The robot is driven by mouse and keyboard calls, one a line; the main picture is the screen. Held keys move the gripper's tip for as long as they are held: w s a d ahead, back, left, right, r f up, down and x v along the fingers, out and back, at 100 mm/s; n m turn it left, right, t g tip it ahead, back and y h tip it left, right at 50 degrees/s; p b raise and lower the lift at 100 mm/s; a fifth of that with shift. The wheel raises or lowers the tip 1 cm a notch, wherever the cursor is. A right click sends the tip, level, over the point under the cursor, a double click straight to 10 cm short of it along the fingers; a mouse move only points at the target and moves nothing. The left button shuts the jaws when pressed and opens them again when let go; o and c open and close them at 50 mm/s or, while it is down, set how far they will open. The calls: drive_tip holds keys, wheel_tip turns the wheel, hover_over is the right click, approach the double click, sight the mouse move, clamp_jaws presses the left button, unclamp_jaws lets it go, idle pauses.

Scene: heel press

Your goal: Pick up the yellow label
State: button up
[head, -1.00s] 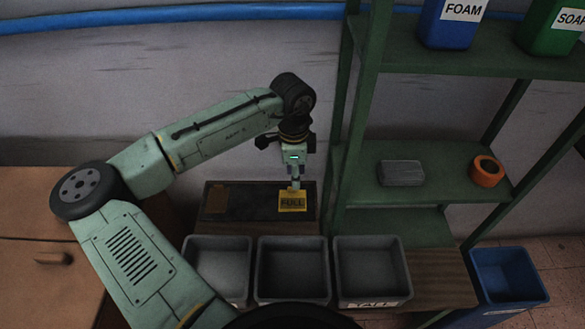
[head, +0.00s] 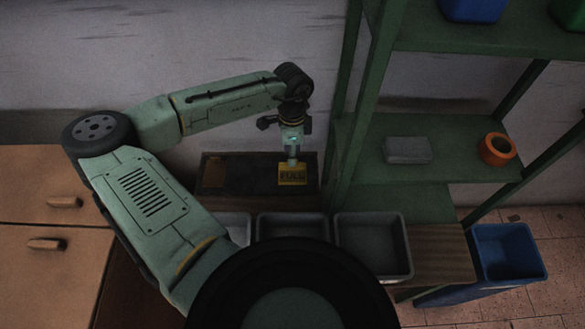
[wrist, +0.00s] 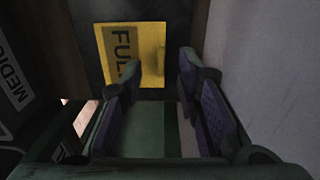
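The yellow label (head: 292,175), printed "FULL", lies on the right part of a dark flat panel (head: 250,180) behind the grey trays. In the wrist view the label (wrist: 148,40) shows sideways just beyond my fingers. My gripper (head: 292,158) points down right at the label's far edge in the head view. In the wrist view its two fingers (wrist: 160,72) are apart with nothing held between them. The left finger covers a lower corner of the label. I cannot tell whether a finger touches it.
Grey trays (head: 372,218) stand in front of the panel. A green shelf (head: 440,170) rises close on the right, holding a grey block (head: 407,150) and an orange roll (head: 497,149). A blue bin (head: 508,252) is at right.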

drive_tip(key=shift+f, duration=1.25)
drive_tip(key=shift+c, duration=0.5)
clamp_jaws()
